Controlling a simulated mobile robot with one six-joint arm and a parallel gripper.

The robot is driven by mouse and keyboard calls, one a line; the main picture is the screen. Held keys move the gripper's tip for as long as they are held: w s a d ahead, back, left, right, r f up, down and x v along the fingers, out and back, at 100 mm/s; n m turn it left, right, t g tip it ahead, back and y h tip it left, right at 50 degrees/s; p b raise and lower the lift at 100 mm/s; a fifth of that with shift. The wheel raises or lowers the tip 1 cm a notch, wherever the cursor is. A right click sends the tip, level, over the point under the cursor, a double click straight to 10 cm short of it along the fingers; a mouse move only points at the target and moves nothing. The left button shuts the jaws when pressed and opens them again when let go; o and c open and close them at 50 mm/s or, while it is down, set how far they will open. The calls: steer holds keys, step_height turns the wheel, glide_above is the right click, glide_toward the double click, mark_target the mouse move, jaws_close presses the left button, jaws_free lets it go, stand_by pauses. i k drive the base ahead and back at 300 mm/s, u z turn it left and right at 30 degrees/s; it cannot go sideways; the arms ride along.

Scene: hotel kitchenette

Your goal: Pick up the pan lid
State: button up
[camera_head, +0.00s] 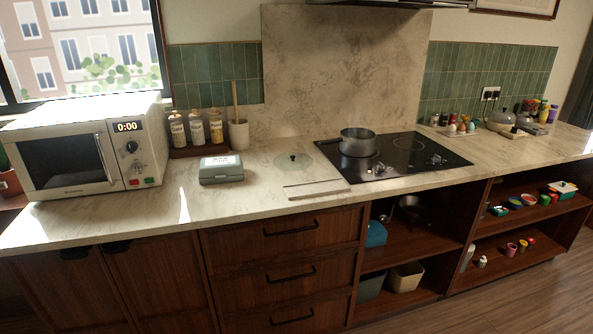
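The pan lid (293,160) is a clear, round, glass-like lid with a small dark knob in its middle. It lies flat on the marble countertop (240,205), left of the black cooktop (405,158). A grey pan (357,143) stands on the cooktop's left part, to the right of the lid and apart from it. My gripper is not in view, so its state and distance from the lid do not show.
A grey-green box (221,170) sits left of the lid, and a cutting board (316,189) lies in front of it. A utensil pot (238,134) and bottles (196,128) stand behind left. A microwave (85,146) fills the left end. Open shelves (410,240) are below right.

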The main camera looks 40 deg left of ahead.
mark_target(290, 161)
steer(key=z, duration=0.15)
steer(key=k, duration=1.15)
steer(key=u, duration=2.05)
steer(key=i, duration=1)
steer(key=u, duration=0.05)
